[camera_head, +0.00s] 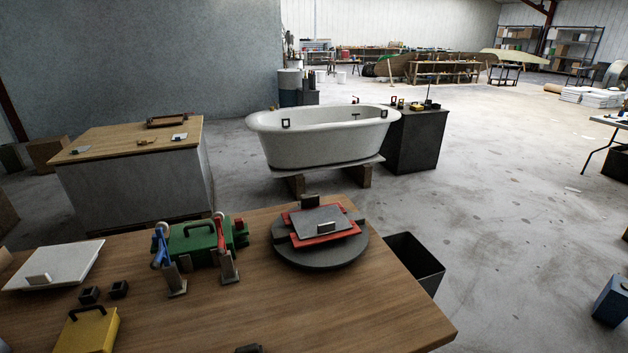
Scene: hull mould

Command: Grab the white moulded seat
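A flat white slab (58,264) with a small pale block on it lies at the left end of the near wooden table; it may be the white moulded seat, but I cannot tell for sure. A large white tub-shaped moulding (325,143) with small dark handles at its rim rests on a low stand beyond the table. Neither of my grippers is in view.
The near table (330,315) also carries a green case (196,244), blue and red clamp-like tools, a yellow box (88,330) and a round dark turntable (322,252) with red and grey plates. A black bin (413,262) stands beside it.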

